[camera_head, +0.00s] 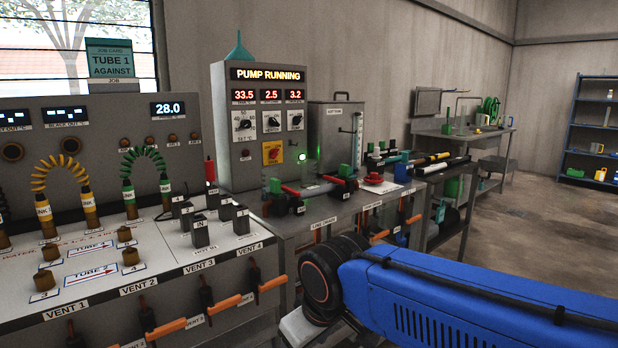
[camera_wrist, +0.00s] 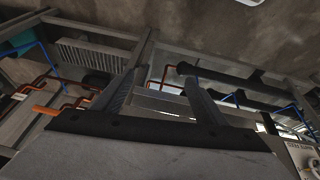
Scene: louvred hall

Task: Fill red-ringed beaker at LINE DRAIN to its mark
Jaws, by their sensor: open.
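The LINE DRAIN label (camera_head: 323,225) is on the front edge of the middle bench in the head view. Above it are black, red and green pipe fittings (camera_head: 298,193). I cannot pick out a red-ringed beaker or its mark in either view. A small red round part (camera_head: 372,178) sits on the bench to the right of the fittings. My gripper (camera_wrist: 162,80) is open in the wrist view, its two dark fingers apart with nothing held between them. Pipes and framing show beyond them. In the head view my arm hides part of the bench front.
The pump panel (camera_head: 268,115) reads PUMP RUNNING with 33.5, 2.5 and 3.2; a green lamp is lit. A grey tank (camera_head: 335,135) stands beside it. Orange vent handles (camera_head: 165,330) stick out from the left bench. Floor (camera_head: 530,215) at right is clear. A blue shelf (camera_head: 595,130) stands beyond.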

